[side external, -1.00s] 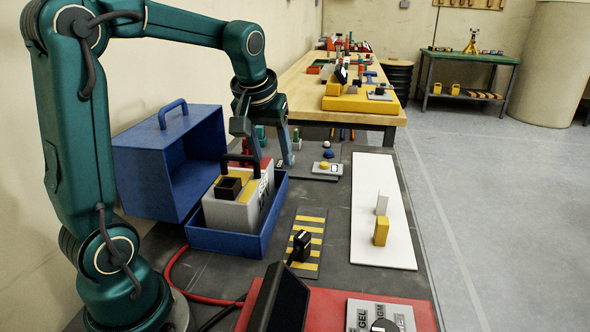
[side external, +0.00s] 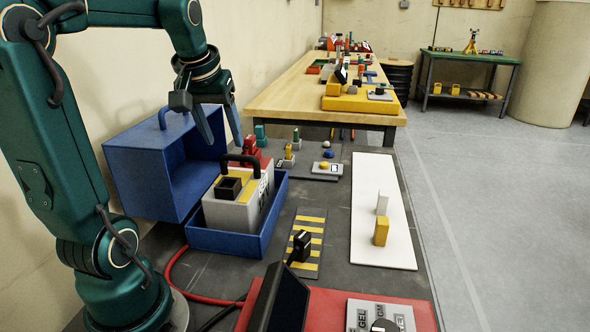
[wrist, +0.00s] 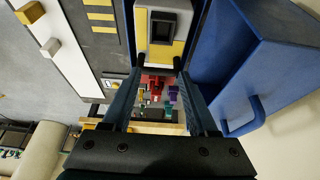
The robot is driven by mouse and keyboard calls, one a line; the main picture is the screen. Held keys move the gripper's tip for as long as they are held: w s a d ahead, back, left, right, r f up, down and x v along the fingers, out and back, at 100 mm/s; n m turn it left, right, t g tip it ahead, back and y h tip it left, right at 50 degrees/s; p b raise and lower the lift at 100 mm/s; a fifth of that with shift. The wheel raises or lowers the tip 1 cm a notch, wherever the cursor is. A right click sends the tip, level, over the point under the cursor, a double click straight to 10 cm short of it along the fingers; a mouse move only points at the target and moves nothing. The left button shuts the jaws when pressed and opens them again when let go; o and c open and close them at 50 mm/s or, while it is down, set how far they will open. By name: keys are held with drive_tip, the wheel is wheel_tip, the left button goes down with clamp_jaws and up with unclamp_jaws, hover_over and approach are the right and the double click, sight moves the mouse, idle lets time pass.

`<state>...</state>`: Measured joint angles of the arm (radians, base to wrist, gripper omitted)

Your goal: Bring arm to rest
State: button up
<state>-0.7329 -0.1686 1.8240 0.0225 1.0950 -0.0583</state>
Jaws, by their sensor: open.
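My gripper (side external: 224,138) is open and empty in the side view. Its fingers hang above and behind the grey battery box, in front of the blue case's opening. In the wrist view my gripper (wrist: 160,75) shows both fingers apart with nothing held between them. The battery box (side external: 228,216) is grey and yellow with a black handle and sits upright in a blue tray (side external: 225,245). Its top with the black square block also shows in the wrist view (wrist: 158,50).
An open blue case (side external: 150,170) stands at left against the wall. A white board (side external: 372,235) carries a yellow block (side external: 381,232) and a pale block. A striped plate (side external: 308,225) and a red panel (side external: 340,310) lie nearer the front. A wooden table (side external: 290,80) stands behind.

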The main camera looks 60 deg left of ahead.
drive_tip(key=shift+f, duration=0.7)
drive_tip(key=o, duration=0.4)
drive_tip(key=shift+o, duration=1.3)
drive_tip(key=w+a+r+n, duration=0.2)
drive_tip(key=r+n, duration=0.4)
drive_tip(key=n, duration=0.3)
drive_tip(key=w+a+r+n, duration=0.25)
drive_tip(key=r+n, duration=0.25)
drive_tip(key=n, duration=0.4)
drive_tip(key=x, duration=1)
drive_tip(key=shift+f, duration=0.25)
